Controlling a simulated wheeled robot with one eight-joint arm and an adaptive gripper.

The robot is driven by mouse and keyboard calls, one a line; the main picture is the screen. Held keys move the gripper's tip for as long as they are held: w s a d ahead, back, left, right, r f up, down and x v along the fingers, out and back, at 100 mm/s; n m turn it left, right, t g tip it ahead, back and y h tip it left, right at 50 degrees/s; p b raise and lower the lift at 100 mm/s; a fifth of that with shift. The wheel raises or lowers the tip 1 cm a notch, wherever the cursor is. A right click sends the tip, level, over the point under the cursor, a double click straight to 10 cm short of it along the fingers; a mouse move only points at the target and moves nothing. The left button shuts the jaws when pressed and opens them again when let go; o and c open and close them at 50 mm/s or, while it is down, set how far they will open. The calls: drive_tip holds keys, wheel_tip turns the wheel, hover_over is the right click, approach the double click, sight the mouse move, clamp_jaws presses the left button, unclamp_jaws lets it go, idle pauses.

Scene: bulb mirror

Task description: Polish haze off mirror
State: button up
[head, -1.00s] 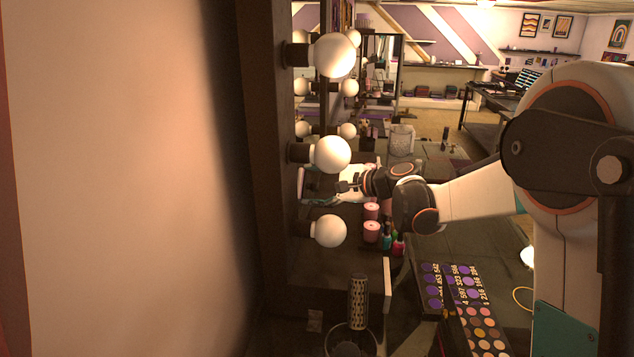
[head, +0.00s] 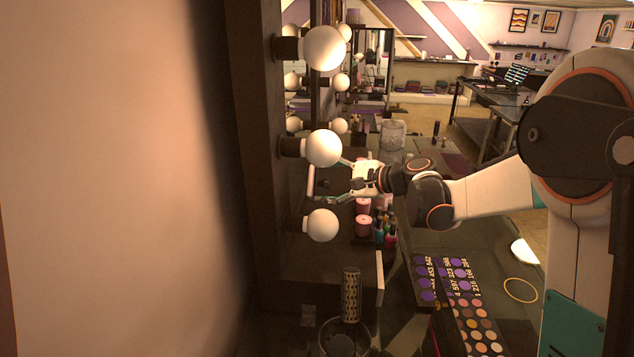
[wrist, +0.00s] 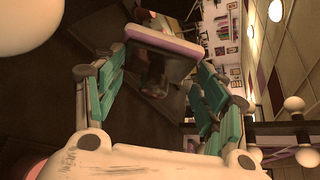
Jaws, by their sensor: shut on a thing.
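The mirror (head: 297,106) is seen nearly edge-on in the head view, in a dark frame with round bulbs (head: 323,148) along it. Its glass shows reflected bulbs; I cannot make out haze on it. My gripper (head: 318,184) is beside the mirror, between the middle and lower bulbs, with its fingers pointing left at it. In the wrist view, my gripper's teal fingers (wrist: 164,60) are shut on a pale pad (wrist: 163,43) with a pinkish edge. The pad also shows as a thin pale bar in the head view (head: 310,182). I cannot tell whether it touches the glass.
Pink jars (head: 363,227) and nail polish bottles (head: 391,236) stand below my gripper. A clear jar (head: 392,135) stands farther back. The bulbs stick out close to my gripper.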

drive_tip(key=shift+s+d, duration=0.1)
drive_tip(key=shift+d, duration=0.35)
drive_tip(key=d, duration=0.3)
drive_tip(key=shift+s, duration=0.25)
drive_tip(key=shift+s, duration=0.1)
idle(0.5)
